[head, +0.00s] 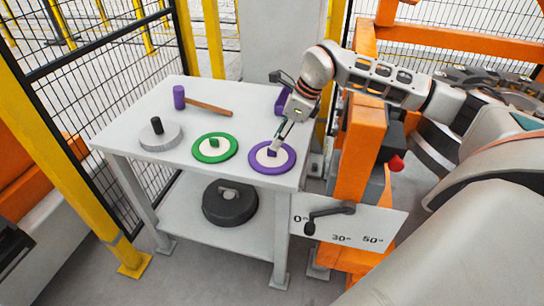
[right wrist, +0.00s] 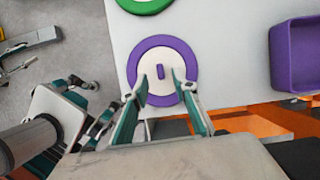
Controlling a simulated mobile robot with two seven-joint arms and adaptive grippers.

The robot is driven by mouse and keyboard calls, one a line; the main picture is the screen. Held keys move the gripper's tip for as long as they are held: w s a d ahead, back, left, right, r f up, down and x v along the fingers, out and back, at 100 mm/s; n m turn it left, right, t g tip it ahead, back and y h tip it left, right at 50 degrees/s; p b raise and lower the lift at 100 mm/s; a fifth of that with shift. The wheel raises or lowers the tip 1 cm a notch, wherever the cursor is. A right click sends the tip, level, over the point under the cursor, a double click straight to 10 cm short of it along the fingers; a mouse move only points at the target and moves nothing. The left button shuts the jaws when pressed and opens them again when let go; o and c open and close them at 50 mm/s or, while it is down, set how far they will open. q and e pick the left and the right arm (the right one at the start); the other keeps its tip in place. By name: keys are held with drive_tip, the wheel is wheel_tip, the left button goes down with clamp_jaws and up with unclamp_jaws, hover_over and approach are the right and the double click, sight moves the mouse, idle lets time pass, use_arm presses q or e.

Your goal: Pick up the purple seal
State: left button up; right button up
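The purple seal (head: 261,167) is a purple ring with a white middle and a small purple grip block. It lies flat at the right front of the white table (head: 176,101). In the right wrist view the seal (right wrist: 182,54) lies ahead of the fingers, with its block between the two fingertips. My right gripper (head: 282,140) points down over the seal and is open. It also shows open in the right wrist view (right wrist: 158,82). I cannot tell how high the fingertips are above the seal.
A green seal (head: 206,154) lies left of the purple one. A purple-headed mallet (head: 205,106) and a grey disc with a black knob (head: 161,139) are farther left. A purple bin (right wrist: 291,56) stands close right. An orange post (head: 356,150) borders the table.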

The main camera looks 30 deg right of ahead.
sight(272, 153)
drive_tip(key=x, duration=0.4)
drive_tip(key=shift+c, duration=0.4)
clamp_jaws()
